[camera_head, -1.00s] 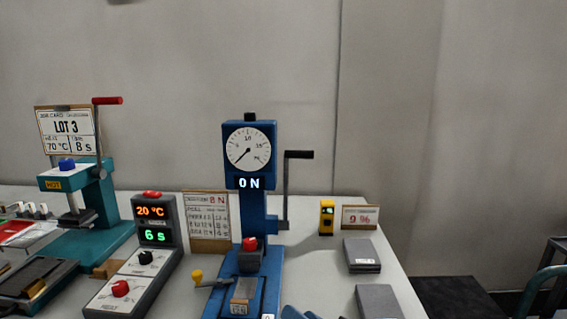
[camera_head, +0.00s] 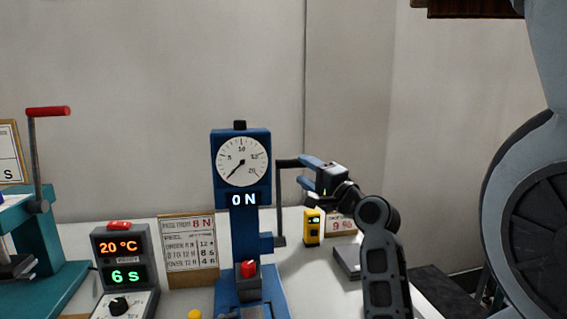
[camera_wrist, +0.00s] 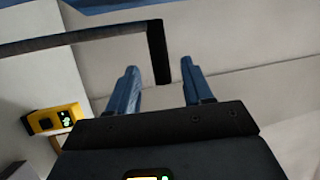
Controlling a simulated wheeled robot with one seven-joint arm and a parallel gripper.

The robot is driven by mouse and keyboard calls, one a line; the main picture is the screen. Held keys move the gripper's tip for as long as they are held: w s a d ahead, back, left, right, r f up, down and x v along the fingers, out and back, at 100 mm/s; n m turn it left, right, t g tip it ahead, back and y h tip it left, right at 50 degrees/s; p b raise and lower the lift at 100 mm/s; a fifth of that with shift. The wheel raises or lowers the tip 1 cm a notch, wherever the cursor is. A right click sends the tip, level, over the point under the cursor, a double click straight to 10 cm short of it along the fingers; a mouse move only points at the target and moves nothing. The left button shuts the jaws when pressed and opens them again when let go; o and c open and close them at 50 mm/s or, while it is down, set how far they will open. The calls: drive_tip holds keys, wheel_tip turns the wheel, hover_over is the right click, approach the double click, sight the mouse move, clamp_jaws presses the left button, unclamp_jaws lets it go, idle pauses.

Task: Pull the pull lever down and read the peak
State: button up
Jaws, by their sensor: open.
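The blue peel tester (camera_head: 242,215) stands upright on the table, with a round dial and a display reading 0 N. The dial needle points to the lower left. The black pull lever (camera_head: 281,200) is on its right side, upright, with its handle at the top pointing right. My gripper (camera_head: 303,171) is open, just right of the handle's end. In the wrist view, the lever's black handle (camera_wrist: 158,52) lines up with the gap between my two blue fingers (camera_wrist: 160,68). I cannot tell whether they overlap its tip. Nothing is held.
A yellow device (camera_head: 312,228) and a small sign (camera_head: 342,226) stand behind my arm. A grey timer box (camera_head: 121,262) and a card (camera_head: 191,246) are left of the tester. A teal press (camera_head: 48,250) with a red-handled lever is farther left.

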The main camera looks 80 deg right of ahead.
drive_tip(key=x, duration=0.7)
drive_tip(key=shift+p, duration=0.45)
drive_tip(key=shift+w, duration=0.1)
clamp_jaws()
